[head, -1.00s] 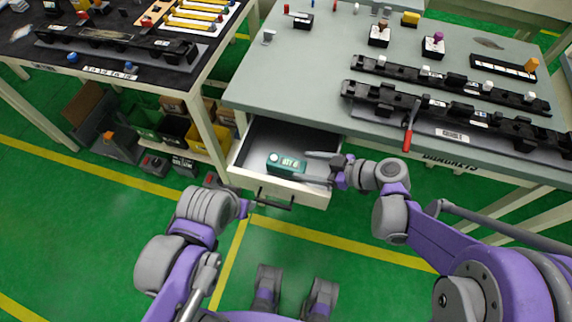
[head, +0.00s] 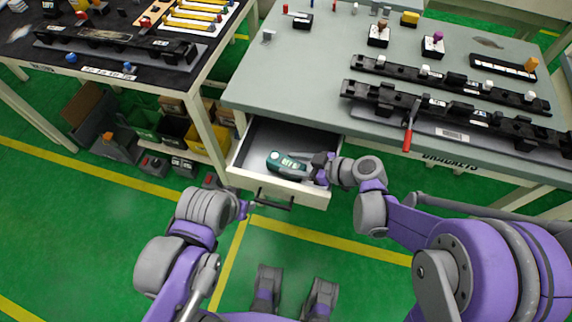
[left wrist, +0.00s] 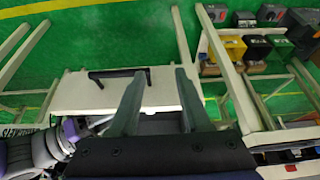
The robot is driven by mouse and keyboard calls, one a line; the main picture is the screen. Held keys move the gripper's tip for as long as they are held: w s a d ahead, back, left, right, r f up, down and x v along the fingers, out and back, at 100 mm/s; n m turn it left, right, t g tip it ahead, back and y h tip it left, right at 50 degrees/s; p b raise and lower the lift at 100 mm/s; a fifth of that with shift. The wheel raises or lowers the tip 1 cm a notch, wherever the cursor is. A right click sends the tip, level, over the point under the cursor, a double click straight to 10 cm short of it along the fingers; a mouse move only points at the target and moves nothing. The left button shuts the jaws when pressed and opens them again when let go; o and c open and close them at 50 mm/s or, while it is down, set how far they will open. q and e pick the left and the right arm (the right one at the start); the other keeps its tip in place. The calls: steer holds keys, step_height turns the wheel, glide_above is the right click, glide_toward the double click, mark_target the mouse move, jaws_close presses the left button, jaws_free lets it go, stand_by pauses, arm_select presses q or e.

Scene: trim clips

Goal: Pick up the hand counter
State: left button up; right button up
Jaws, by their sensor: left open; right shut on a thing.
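The hand counter (head: 284,162) is a teal device with a light display, lying in the open drawer (head: 262,180) under the grey-green table. My right gripper (head: 306,167) reaches into the drawer from the right and is shut on the counter's right part, which its fingers partly hide. My left gripper (head: 247,208) is open and empty, in front of the drawer's left front corner. In the left wrist view, its two fingers (left wrist: 158,95) stand apart before the drawer's white front. The counter is not visible in that view.
The drawer's dark handle (head: 275,200) sticks out at the front. The table (head: 310,75) above holds black bracket strips (head: 430,108) and a red-handled tool (head: 409,130). Bins (head: 172,130) stand under the dark table at left. The green floor in front is mostly clear.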

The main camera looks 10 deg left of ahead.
jaws_close()
